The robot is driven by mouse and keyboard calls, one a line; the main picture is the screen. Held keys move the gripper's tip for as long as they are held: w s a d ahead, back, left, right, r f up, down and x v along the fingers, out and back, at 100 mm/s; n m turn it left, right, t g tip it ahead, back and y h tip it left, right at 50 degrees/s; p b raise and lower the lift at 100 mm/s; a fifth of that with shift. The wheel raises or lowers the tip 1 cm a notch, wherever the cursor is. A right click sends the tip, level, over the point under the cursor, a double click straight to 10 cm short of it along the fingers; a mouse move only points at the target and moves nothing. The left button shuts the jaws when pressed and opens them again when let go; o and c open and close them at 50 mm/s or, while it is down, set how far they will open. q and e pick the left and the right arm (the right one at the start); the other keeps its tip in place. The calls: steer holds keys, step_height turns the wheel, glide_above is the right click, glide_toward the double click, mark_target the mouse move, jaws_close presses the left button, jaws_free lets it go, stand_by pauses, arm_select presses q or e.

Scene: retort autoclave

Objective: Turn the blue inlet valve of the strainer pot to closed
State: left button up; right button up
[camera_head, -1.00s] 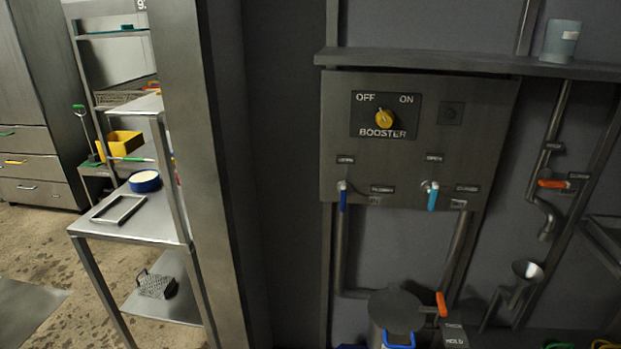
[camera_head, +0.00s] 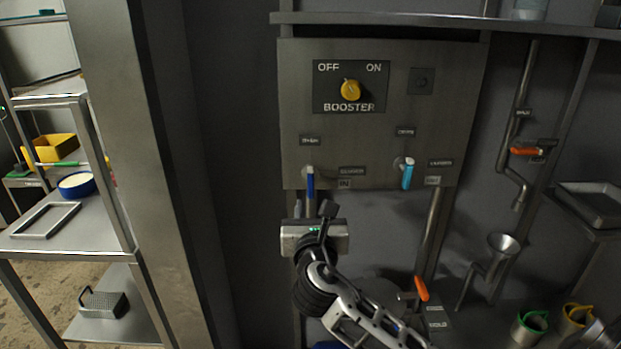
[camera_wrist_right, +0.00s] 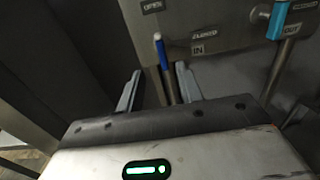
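The blue inlet valve handle (camera_head: 310,183) hangs straight down from its pivot on the left of the steel panel (camera_head: 250,15). It has a label above it and a CLOSED label and an IN label to its right, legible in the right wrist view. My right gripper (camera_head: 312,212) is just below the handle. In the right wrist view its two fingers (camera_wrist_right: 158,88) are apart, with the blue handle (camera_wrist_right: 161,54) showing between and beyond them; contact cannot be told. The strainer pot is mostly hidden behind my right arm. My left gripper is out of view.
A light-blue valve handle (camera_head: 408,173) sits to the right, with a yellow booster knob (camera_head: 350,90) above. An orange handle (camera_head: 422,288), a funnel (camera_head: 502,245) and green and yellow-rimmed cups lie lower right. A steel post (camera_head: 140,150) and a shelf rack stand left.

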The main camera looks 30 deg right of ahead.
mark_target(311, 178)
steer(key=x, duration=1.5)
steer(key=shift+w+d+b, duration=0.1)
steer(key=shift+w+b, duration=0.25)
jaws_close()
